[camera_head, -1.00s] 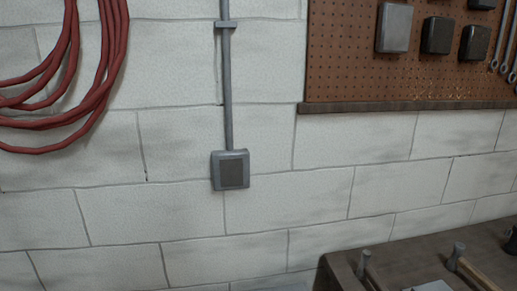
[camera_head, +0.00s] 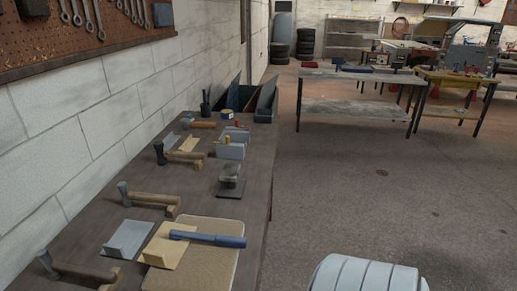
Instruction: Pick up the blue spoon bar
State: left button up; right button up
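The blue spoon bar (camera_head: 208,239) lies across a tan mat (camera_head: 222,258) near the front of the long dark bench. Its thinner left end rests over a pale yellow angled piece (camera_head: 170,247); its thicker end points right, towards the bench's open side. Nothing is gripping it. Neither of my grippers shows in this view.
The dark bench (camera_head: 212,178) runs along the left wall, with several hammers such as one (camera_head: 150,200), a grey angled piece (camera_head: 128,238) and a small dark anvil-like block (camera_head: 230,181). Open floor (camera_head: 370,190) lies to the right. Another table (camera_head: 355,107) stands farther back.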

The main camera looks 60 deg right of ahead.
aim_at(225, 240)
jog(key=l+z, duration=0.1)
jog(key=z, duration=0.3)
jog(key=k+l+z, duration=0.1)
jog(key=z, duration=0.3)
jog(key=l+z, duration=0.15)
jog(key=z, duration=0.25)
